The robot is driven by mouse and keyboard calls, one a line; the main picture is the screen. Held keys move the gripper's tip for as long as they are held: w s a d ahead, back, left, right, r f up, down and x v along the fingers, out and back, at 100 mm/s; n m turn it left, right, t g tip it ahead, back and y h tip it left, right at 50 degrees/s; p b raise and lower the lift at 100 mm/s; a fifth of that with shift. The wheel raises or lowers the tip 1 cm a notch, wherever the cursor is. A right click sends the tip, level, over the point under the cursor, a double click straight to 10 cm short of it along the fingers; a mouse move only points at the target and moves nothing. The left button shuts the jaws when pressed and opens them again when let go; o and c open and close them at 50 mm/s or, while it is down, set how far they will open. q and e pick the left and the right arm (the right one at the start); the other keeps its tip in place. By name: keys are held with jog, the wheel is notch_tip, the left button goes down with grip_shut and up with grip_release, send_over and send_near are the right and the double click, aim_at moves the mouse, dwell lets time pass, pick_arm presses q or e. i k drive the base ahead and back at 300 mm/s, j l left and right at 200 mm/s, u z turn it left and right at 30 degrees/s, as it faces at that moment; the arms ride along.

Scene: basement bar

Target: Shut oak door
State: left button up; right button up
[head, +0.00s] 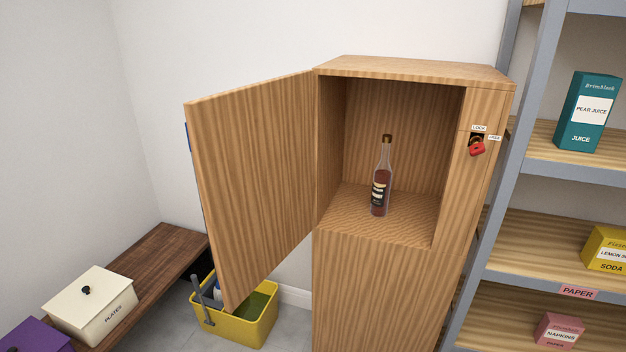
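The oak door (255,175) stands wide open, swung out to the left of the oak cabinet (380,290). Its hinge side meets the left edge of the cabinet's upper opening. A small blue part (188,137) shows at the door's outer edge; most of the outer face is hidden. A red lock piece (477,149) sits on the cabinet's right front strip, beside small labels. Neither of my grippers is in view.
A yellow bucket (252,322) stands on the floor below the door. A dark wooden bench (165,250) at left bears a cream box (92,305) and a purple box (35,337). A grey-framed shelf (530,130) with boxes stands close at right.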

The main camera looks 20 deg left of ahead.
aim_at(252, 145)
jog(key=j+z, duration=0.7)
jog(key=k+j+z, duration=0.15)
jog(key=j+z, duration=0.25)
jog(key=k+j, duration=0.15)
jog(key=j, duration=0.25)
jog(key=k+j, duration=0.15)
jog(key=j, duration=0.2)
jog(key=k+j, duration=0.15)
jog(key=j, duration=0.25)
jog(key=k+j, duration=0.1)
jog(key=j, duration=0.25)
jog(key=k+j, duration=0.15)
jog(key=j, duration=0.25)
jog(key=k+j, duration=0.15)
jog(key=j, duration=0.2)
jog(key=j+z, duration=0.1)
